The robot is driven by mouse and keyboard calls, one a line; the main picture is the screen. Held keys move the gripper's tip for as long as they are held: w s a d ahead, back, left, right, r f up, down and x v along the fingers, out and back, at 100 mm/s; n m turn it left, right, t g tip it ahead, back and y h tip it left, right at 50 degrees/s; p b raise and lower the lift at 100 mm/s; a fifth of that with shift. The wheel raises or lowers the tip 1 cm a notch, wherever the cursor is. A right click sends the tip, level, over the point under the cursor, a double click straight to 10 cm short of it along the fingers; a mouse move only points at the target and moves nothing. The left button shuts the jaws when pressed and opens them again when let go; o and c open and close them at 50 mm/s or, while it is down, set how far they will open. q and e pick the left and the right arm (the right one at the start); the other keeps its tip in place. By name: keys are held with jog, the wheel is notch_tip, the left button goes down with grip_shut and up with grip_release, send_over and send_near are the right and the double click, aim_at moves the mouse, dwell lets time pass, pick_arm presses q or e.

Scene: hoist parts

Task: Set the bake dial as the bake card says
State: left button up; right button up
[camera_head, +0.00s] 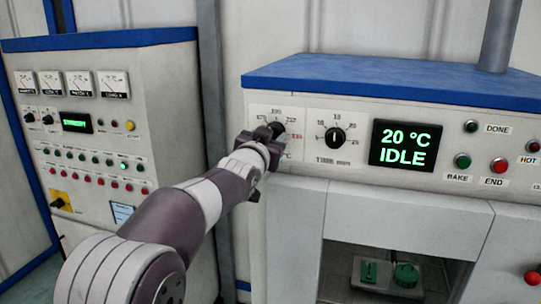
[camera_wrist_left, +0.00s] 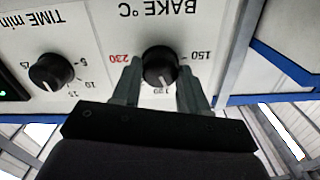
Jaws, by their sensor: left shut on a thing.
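The bake dial (camera_head: 279,129) is a black round knob on the oven's white front panel. In the left wrist view the bake dial (camera_wrist_left: 160,66) sits upside down under "BAKE °C", with 150 at the right and a red 230 at the left. Its white mark points down, near a partly hidden number that looks like 190. My left gripper (camera_head: 270,133) is shut on the dial; in the left wrist view its two fingers (camera_wrist_left: 160,70) stand on either side of it. No readable bake card shows. My right gripper is not in view.
The time dial (camera_head: 335,135) is beside the bake dial. The display (camera_head: 401,145) reads 20 °C IDLE. A green BAKE button (camera_head: 462,161) and red END button (camera_head: 499,166) are at the right. A control cabinet (camera_head: 90,130) with a small unreadable card (camera_head: 122,212) stands left.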

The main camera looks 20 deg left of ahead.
pick_arm(q)
jog(key=shift+f+m+b, duration=0.1)
jog(key=shift+m+b, duration=1.35)
jog(key=shift+m, duration=0.65)
jog(key=o, duration=0.9)
jog(key=shift+o, duration=0.8)
jog(key=shift+w, duration=0.2)
jog(key=shift+s, duration=0.1)
jog(key=s+b, duration=0.2)
jog(key=s, duration=1)
jog(key=shift+s+a, duration=0.25)
jog(key=shift+a, duration=0.05)
